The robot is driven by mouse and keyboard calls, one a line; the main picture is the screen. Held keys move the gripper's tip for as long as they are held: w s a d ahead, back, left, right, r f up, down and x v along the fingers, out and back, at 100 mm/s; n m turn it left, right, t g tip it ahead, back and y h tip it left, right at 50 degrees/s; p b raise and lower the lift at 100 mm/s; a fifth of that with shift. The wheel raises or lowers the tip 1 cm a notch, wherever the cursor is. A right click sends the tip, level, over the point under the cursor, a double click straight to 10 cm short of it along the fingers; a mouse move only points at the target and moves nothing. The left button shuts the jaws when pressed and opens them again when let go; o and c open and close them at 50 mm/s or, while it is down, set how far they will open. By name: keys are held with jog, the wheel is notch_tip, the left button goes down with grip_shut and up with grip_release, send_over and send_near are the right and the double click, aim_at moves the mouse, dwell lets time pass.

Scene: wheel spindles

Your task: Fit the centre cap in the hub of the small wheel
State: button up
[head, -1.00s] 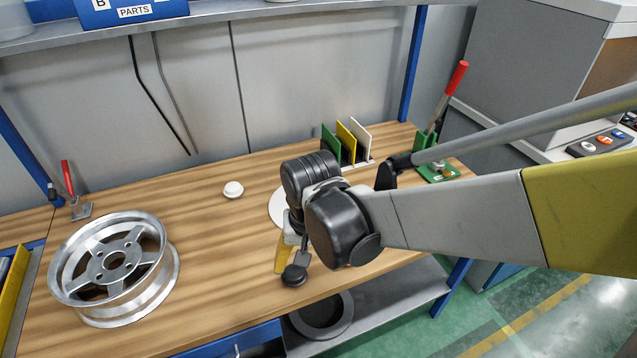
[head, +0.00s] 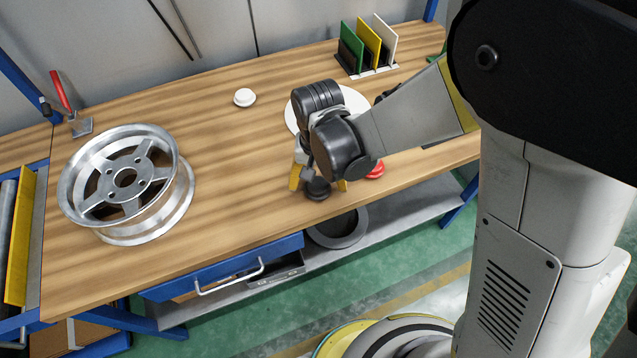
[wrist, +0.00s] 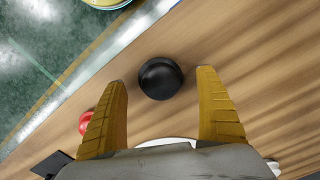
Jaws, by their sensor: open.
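The silver spoked wheel (head: 125,180) lies face up at the left of the bench, with a dark round hub hole in its middle. A black round cap (wrist: 160,78) lies on the wood near the bench's front edge; it also shows in the head view (head: 317,189). My gripper (wrist: 163,78) is open above the bench, one yellow finger on each side of the black cap. Contact is not visible. A red round piece (head: 375,170) and a white round piece (head: 244,97) also lie on the bench. I cannot tell by label which is the centre cap.
A white disc (head: 355,100) lies behind my gripper. A rack of coloured plates (head: 368,48) stands at the back, and a red-handled clamp (head: 66,100) at the back left. The wood between wheel and gripper is clear.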

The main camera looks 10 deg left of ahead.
jog(key=shift+f, duration=0.95)
jog(key=shift+r, duration=0.1)
jog(key=shift+c, duration=0.2)
jog(key=c, duration=1.1)
